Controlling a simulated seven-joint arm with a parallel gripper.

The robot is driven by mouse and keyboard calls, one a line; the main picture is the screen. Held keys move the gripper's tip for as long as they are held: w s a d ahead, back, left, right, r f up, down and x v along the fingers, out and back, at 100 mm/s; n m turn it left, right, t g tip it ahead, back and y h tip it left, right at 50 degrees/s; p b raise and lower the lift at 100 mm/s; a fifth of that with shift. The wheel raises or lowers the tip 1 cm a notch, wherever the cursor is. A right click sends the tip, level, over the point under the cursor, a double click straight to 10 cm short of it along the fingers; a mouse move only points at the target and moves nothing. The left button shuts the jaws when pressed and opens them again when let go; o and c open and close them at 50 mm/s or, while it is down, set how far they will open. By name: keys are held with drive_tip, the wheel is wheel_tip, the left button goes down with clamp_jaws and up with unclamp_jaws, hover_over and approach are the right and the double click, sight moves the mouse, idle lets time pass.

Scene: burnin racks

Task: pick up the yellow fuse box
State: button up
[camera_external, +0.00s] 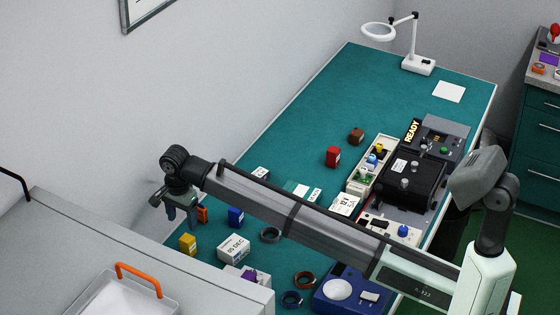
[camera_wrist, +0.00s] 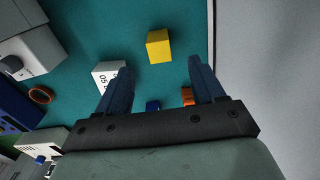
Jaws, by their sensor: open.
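The yellow fuse box (camera_external: 187,244) stands on the green bench at the lower left of the outside view, close to the grey cabinet edge. In the wrist view the yellow fuse box (camera_wrist: 159,46) is beyond the fingertips, a little left of the middle between them, with clear bench around it. My gripper (camera_external: 182,222) hangs above the bench near the orange block, and its fingers point down. In the wrist view my gripper (camera_wrist: 158,72) is open, with nothing between its fingers.
An orange block (camera_external: 202,214), a blue block (camera_external: 236,217) and a white labelled box (camera_external: 233,249) stand near the yellow one. A grey cabinet (camera_external: 60,235) with a tray is at left. A wall (camera_wrist: 265,70) borders the bench. Free bench lies farther back.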

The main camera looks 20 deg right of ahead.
sight(187, 238)
wheel_tip(187, 238, down, 6)
drive_tip(key=shift+r, duration=0.15)
drive_tip(key=shift+w+d+f, duration=0.1)
drive_tip(key=shift+d+f, duration=0.05)
drive_tip(key=shift+f, duration=1.15)
drive_tip(key=shift+d+f, duration=0.15)
drive_tip(key=shift+f, duration=1.1)
drive_tip(key=c, duration=1.1)
